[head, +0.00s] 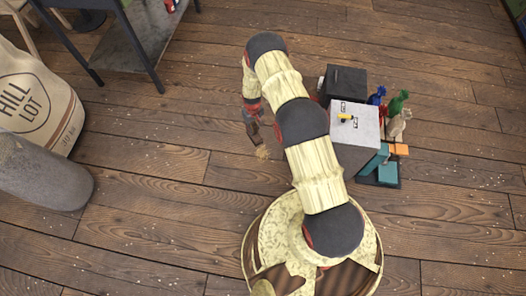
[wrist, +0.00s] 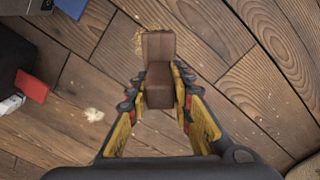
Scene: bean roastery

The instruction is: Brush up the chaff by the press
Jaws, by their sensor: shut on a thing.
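My gripper (wrist: 158,92) is shut on a brown wooden brush (wrist: 158,50), which points away from the wrist, over the floor. In the head view the gripper (head: 254,114) is left of my arm, with the brush (head: 254,133) below it. A small pale tuft of chaff (head: 263,152) lies on the planks just beyond the brush. In the wrist view one chaff tuft (wrist: 94,114) lies left of the gripper, and another pale bit (wrist: 138,42) shows beside the brush's far end. I cannot tell whether the bristles touch the floor. I cannot tell which thing is the press.
A labelled sack (head: 55,105) and a grey cylinder (head: 45,175) stand at left. A dark-legged table (head: 130,45) is at upper left. Floor between is clear, with scattered pale flecks.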

